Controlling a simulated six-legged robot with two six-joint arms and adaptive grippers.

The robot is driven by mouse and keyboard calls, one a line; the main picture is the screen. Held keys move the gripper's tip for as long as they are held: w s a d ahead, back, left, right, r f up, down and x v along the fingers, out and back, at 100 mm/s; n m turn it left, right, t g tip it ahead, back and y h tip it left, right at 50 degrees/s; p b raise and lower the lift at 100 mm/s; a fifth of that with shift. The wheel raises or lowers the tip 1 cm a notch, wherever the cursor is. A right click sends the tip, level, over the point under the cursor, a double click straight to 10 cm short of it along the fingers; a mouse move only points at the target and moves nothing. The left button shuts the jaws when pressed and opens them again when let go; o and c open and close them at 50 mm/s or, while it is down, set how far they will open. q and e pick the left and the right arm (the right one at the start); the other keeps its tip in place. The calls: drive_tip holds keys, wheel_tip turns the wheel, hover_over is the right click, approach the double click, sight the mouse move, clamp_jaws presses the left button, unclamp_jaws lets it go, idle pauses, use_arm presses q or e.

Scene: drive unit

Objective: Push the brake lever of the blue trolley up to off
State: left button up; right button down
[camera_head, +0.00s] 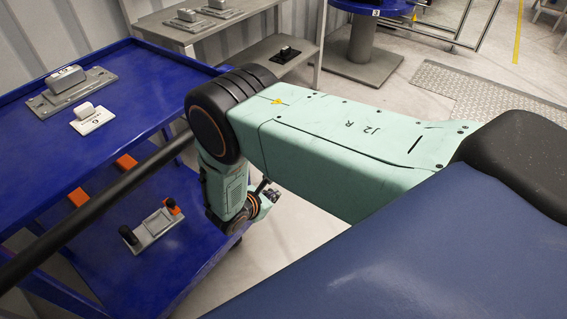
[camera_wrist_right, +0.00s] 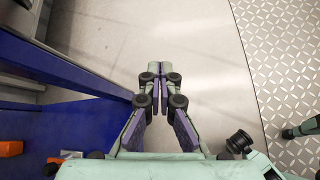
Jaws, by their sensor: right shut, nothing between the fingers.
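The blue trolley (camera_head: 150,80) fills the left of the head view, with an upper shelf and a lower shelf (camera_head: 185,255). Its blue edge also shows at the left of the wrist view (camera_wrist_right: 75,125). I cannot pick out its brake lever in either view. My right gripper (camera_head: 268,192) is beside the trolley's right side, mostly hidden behind my own wrist in the head view. In the right wrist view its fingers (camera_wrist_right: 157,68) are together and empty, pointing over bare floor. My left gripper is not in view.
Grey parts (camera_head: 70,88) lie on the upper shelf. A grey part with black and orange ends (camera_head: 155,228) lies on the lower shelf. A black bar (camera_head: 95,208) crosses in front of the trolley. A grey bench (camera_head: 215,30) stands behind. Pale floor (camera_head: 290,225) is clear right of the trolley.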

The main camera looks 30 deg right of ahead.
drive_tip(key=shift+n+t, duration=0.3)
drive_tip(key=shift+t, duration=0.5)
drive_tip(key=w+r, duration=0.1)
drive_tip(key=w+a+r, duration=0.1)
drive_tip(key=w, duration=0.1)
drive_tip(key=shift+w+r, duration=0.1)
drive_tip(key=shift+w, duration=0.1)
drive_tip(key=b+x, duration=0.3)
drive_tip(key=x, duration=0.7)
drive_tip(key=shift+s+d+r+p, duration=0.15)
drive_tip(key=shift+d+r, duration=0.1)
drive_tip(key=shift+r, duration=0.4)
drive_tip(key=shift+s+d+r+p, duration=0.1)
drive_tip(key=shift+d+r, duration=0.15)
drive_tip(key=shift+r, duration=0.4)
drive_tip(key=shift+s+d+r+p, duration=0.15)
drive_tip(key=shift+d+r, duration=0.15)
drive_tip(key=shift+r, duration=0.3)
drive_tip(key=shift+r, duration=0.1)
